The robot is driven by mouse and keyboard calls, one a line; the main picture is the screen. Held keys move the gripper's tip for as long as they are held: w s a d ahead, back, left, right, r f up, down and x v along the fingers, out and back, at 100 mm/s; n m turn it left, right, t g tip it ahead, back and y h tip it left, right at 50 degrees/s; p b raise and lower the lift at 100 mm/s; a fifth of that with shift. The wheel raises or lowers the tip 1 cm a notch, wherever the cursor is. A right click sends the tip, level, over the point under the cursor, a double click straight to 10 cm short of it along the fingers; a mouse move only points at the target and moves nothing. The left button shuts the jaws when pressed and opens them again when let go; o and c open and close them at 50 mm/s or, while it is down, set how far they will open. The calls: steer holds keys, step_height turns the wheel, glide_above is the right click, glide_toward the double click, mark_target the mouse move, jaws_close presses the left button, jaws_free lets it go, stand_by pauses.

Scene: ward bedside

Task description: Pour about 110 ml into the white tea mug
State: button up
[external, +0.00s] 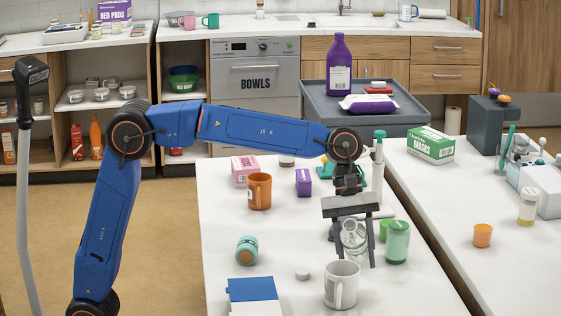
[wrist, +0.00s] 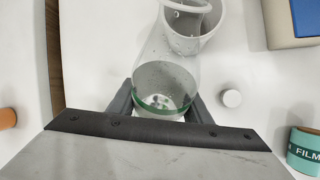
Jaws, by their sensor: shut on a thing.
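The white tea mug (external: 341,287) stands upright near the front of the table; its rim and inside also show at the top of the wrist view (wrist: 184,40). My gripper (external: 354,243) is shut on a clear vessel (external: 354,236), just behind and above the mug. In the wrist view the vessel (wrist: 165,78) sits between the fingers, with a green band near its base, and leans with its far end over the mug. Droplets or bubbles show in it. I cannot tell how much liquid is in the vessel or the mug, or whether any is flowing.
A green translucent tumbler (external: 397,243) stands close right of my gripper. A small white cap (external: 302,274), a teal roll (external: 247,250) and a blue-topped box (external: 252,290) lie left of the mug. An orange mug (external: 259,191) stands farther back. The table's left middle is fairly clear.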

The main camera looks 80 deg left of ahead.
mark_target(355, 238)
steer(key=shift+s+d+r+h, duration=0.15)
steer(key=shift+d+r+h, duration=0.2)
steer(key=shift+h, duration=0.15)
steer(key=shift+g+h, duration=0.6)
steer(key=shift+h, duration=0.3)
steer(key=r, duration=0.5)
steer(key=shift+s+d+r+b, duration=0.15)
steer(key=shift+d+b, duration=0.1)
steer(key=shift+b, duration=0.15)
steer(key=shift+s+d+r+n+g+h, duration=0.2)
steer(key=shift+d+g+h, duration=0.15)
steer(key=shift+h, duration=0.5)
steer(key=shift+s+d+r+n+g+h, duration=0.1)
steer(key=shift+d+r+n+g+h, duration=0.15)
steer(key=shift+h, duration=0.55)
steer(key=shift+s+d+r+n+g+h, duration=0.15)
steer(key=shift+d+r+g+h, duration=0.2)
steer(key=shift+h, duration=0.5)
